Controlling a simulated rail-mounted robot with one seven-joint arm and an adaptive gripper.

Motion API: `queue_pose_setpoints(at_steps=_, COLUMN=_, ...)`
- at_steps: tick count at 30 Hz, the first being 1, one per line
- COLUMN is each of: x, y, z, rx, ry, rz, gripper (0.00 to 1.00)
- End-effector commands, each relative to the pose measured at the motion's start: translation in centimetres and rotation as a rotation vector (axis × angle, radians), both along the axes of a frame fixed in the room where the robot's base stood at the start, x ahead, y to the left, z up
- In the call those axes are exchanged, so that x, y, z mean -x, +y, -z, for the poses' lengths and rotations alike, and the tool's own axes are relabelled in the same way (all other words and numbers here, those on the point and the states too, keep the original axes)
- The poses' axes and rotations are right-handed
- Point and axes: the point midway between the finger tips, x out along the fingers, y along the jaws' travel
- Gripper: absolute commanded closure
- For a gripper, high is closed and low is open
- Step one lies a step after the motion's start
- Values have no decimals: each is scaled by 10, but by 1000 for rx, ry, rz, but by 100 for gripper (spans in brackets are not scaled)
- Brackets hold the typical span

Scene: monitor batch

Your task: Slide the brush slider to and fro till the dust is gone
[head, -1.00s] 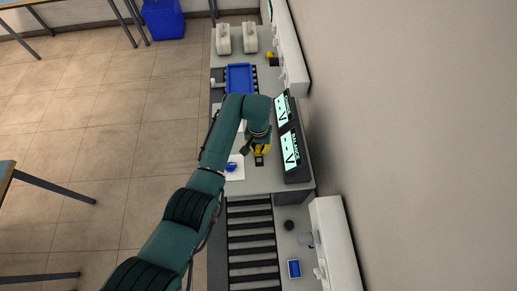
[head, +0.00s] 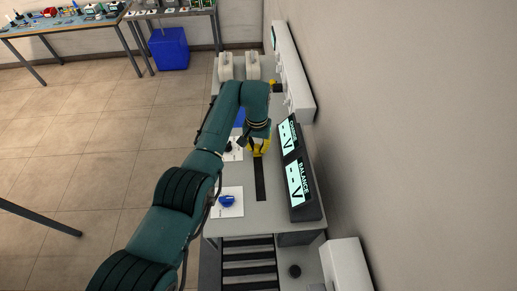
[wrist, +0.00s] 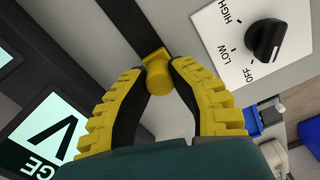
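The brush slider shows in the wrist view as a yellow round knob (wrist: 159,77) on a small yellow block. It sits on a black track (wrist: 124,18), which also shows in the head view (head: 260,182) as a dark strip along the grey counter. My gripper (head: 258,148) is at the far end of the visible strip. In the wrist view its yellow padded fingers (wrist: 157,72) close on the knob from both sides. Two tilted displays stand to the right, one reading BALANCE (head: 299,183), the other (head: 289,138) partly legible. I cannot make out any dust.
A blue knob on a white plate (head: 229,212) lies left of the track. A dark dial (wrist: 266,40) on another plate, marked HIGH, LOW and OFF, is close to my gripper. Rollers (head: 247,257) lie nearer; a wall bounds the right. A blue bin (head: 168,48) stands on the floor.

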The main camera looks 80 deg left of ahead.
Motion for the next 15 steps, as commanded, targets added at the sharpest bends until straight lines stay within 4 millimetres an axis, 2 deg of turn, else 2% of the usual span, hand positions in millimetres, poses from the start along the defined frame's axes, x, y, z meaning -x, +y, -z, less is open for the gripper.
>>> queue_pose_setpoints(at_steps=1, x=1, y=1, z=3, rx=-4, ry=1, rz=-2, gripper=69)
queue_pose_setpoints(at_steps=4, x=1, y=1, z=3, rx=-5, ry=1, rz=-2, gripper=50)
queue_pose_setpoints(at_steps=5, x=1, y=1, z=2, rx=-5, ry=1, rz=-2, gripper=47)
queue_pose_setpoints(at_steps=15, x=0, y=2, z=-5, rx=-6, ry=-1, rz=-1, gripper=47)
